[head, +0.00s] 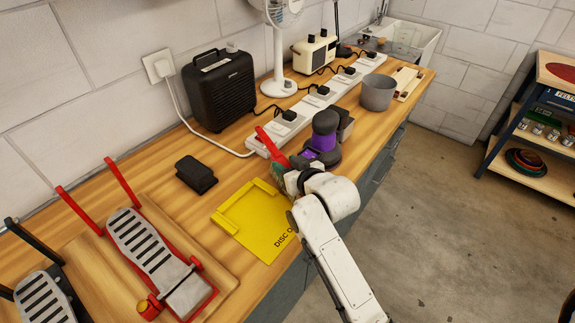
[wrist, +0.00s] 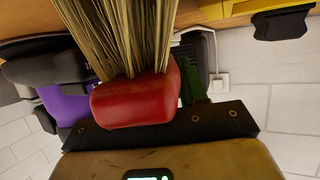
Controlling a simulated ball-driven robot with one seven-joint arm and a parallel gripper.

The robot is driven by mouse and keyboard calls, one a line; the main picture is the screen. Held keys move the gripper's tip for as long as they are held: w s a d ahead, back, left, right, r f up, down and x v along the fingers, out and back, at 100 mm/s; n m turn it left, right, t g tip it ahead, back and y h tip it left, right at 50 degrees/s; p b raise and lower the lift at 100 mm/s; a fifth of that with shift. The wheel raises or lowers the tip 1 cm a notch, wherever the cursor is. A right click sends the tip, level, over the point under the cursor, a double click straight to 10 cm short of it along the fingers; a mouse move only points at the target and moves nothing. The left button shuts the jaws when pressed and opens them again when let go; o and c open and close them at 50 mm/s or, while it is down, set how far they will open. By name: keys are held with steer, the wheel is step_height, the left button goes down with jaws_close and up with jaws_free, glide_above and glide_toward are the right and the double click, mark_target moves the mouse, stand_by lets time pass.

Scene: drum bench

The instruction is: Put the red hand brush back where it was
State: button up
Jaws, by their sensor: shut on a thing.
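The red hand brush shows in the head view as a red strip (head: 270,146) slanting up and left from my gripper (head: 292,178). In the wrist view its red body (wrist: 135,100) and pale straw bristles (wrist: 118,35) fill the middle, close in front of the gripper. My gripper is shut on the brush, above the bench between the purple sander and the yellow tray. The fingertips are mostly hidden. I cannot tell whether the brush touches anything below.
A purple and black sander (head: 322,143) stands just right of the gripper. A yellow tray (head: 238,222) lies in front, with a black block (head: 196,174) to its left. A white power strip (head: 290,122), grey pot (head: 377,92) and black speaker (head: 219,88) are behind. Red pedals (head: 160,255) stand left.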

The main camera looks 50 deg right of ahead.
steer(key=shift+f, duration=0.65)
jaws_close()
steer(key=o, duration=1.2)
jaws_free()
steer(key=shift+s+a+f, duration=0.1)
steer(key=shift+f, duration=0.05)
steer(key=shift+r, duration=0.25)
steer(key=shift+r+p, duration=0.35)
steer(key=shift+r, duration=0.2)
steer(key=b+v, duration=0.1)
steer(key=v, duration=1.1)
steer(key=shift+r, duration=0.1)
